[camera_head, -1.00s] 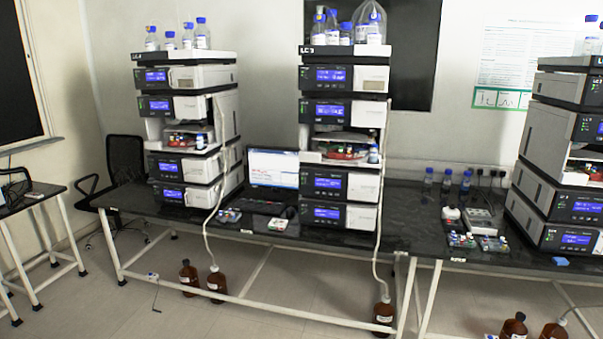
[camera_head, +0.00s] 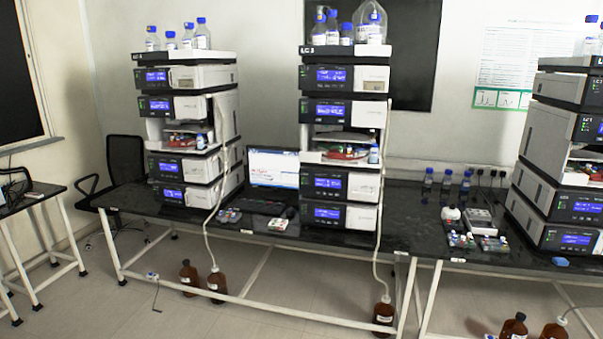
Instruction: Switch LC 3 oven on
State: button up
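The LC 3 stack (camera_head: 343,131) stands on the bench in the middle of the head view. Its top tray reads "LC 3" and holds several blue-capped bottles. Below the tray are two modules with lit blue displays, an upper one (camera_head: 330,75) and a second one (camera_head: 330,111). Under them is an open shelf (camera_head: 345,147) with small vials. Two more lit modules follow, one (camera_head: 327,184) above the other (camera_head: 327,213). I cannot tell which unit is the oven, and no switch can be made out. My gripper is not in view.
A similar stack (camera_head: 187,125) stands left, another (camera_head: 570,155) at the right edge. A laptop (camera_head: 272,170) sits left of LC 3. Brown bottles, one (camera_head: 384,315) with tubing, stand on the floor. A chair (camera_head: 125,162) is behind the left bench end. The floor in front is mostly clear.

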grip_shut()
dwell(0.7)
